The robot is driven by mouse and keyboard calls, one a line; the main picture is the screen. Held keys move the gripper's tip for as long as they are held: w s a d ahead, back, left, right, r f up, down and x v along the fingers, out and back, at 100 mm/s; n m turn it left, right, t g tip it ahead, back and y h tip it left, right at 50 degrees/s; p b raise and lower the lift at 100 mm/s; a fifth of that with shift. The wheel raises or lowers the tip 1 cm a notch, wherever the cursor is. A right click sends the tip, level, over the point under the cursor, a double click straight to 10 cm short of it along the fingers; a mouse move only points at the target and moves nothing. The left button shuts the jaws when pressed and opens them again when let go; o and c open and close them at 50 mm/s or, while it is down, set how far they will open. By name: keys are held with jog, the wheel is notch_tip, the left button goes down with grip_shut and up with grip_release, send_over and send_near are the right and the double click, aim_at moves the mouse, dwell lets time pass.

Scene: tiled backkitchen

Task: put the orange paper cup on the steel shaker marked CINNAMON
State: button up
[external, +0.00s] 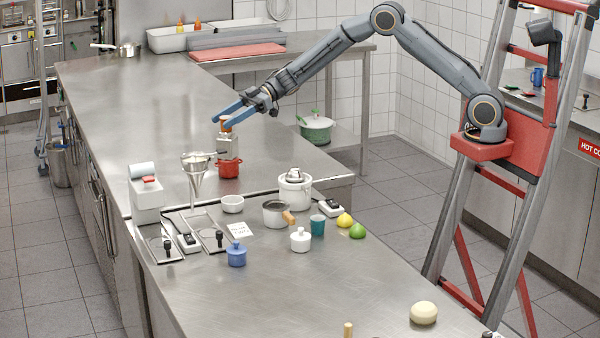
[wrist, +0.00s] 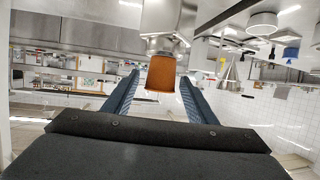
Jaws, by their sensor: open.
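The orange paper cup (wrist: 162,73) sits upside down on top of a steel shaker (wrist: 165,20) in the wrist view, where the scene appears inverted. In the external view the cup (external: 227,125) is a small patch above the shaker (external: 228,148), partly covered by a finger. I cannot read any marking on the shaker. My gripper (external: 219,120) is open, its two blue fingers at the cup's height. In the wrist view the fingers (wrist: 159,77) lie on either side of the cup with gaps showing. I cannot tell how deep the cup is between them.
A red pot (external: 229,169) stands in front of the shaker. A funnel on a stand (external: 196,175), a white bowl (external: 232,204) and a white canister (external: 294,193) are nearer the camera. The steel counter (external: 120,120) left of the shaker is clear.

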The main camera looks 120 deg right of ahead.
jog(key=b+v, duration=0.2)
jog(key=v, duration=1)
jog(key=w+a+m+h, duration=0.25)
jog(key=w+a, duration=0.25)
jog(key=a, duration=0.5)
jog(key=s+a+f+g+h, duration=0.2)
jog(key=a+f+g, duration=0.15)
jog(key=a, duration=0.65)
jog(key=s+a+f+g+y, duration=0.1)
jog(key=s+a+f+g, duration=0.3)
jog(key=s+a, duration=0.9)
jog(key=s+a+f+g+y, duration=0.1)
jog(key=s+a+f+g, duration=0.4)
jog(key=s+a+f, duration=0.3)
jog(key=s+a, duration=0.4)
jog(key=s, duration=0.4)
jog(key=shift+a+f, duration=0.2)
jog(key=shift+a, duration=0.15)
